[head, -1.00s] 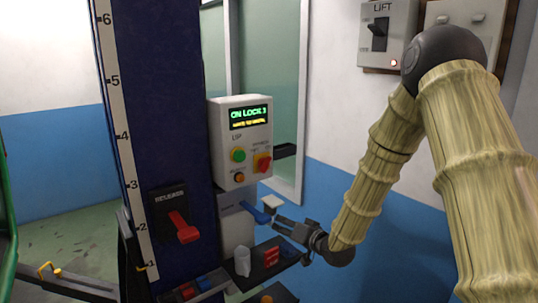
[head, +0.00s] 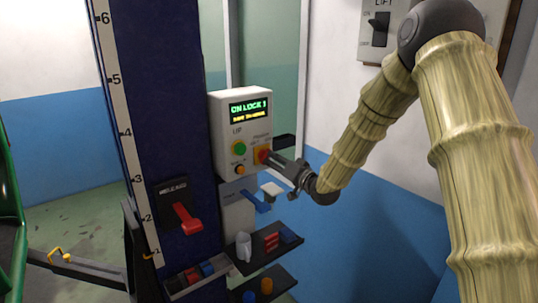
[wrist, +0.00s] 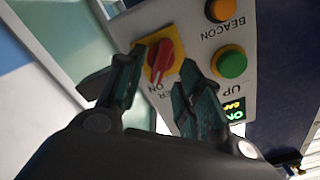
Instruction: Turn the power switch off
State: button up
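The power switch is a red rotary knob on a yellow plate (wrist: 160,62) on the grey control box (head: 220,125). In the wrist view its pointer is near the ON marking. My gripper (wrist: 150,75) is open, its two fingers on either side of the knob; I cannot tell whether they touch it. In the head view my gripper (head: 270,161) is at the box's lower right and partly covers the knob.
The green UP button (wrist: 229,63) and orange BEACON button (wrist: 221,9) are close beside the knob. A red release lever (head: 186,217) is on the blue column. Shelves (head: 265,257) with small items stand below the box. A LIFT switch box (head: 378,50) hangs on the wall.

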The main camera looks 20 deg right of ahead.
aim_at(265, 156)
jog(key=shift+p+x, duration=0.7)
jog(key=shift+x, duration=1.25)
jog(key=shift+c, duration=0.4)
jog(key=shift+s, duration=0.1)
grip_shut()
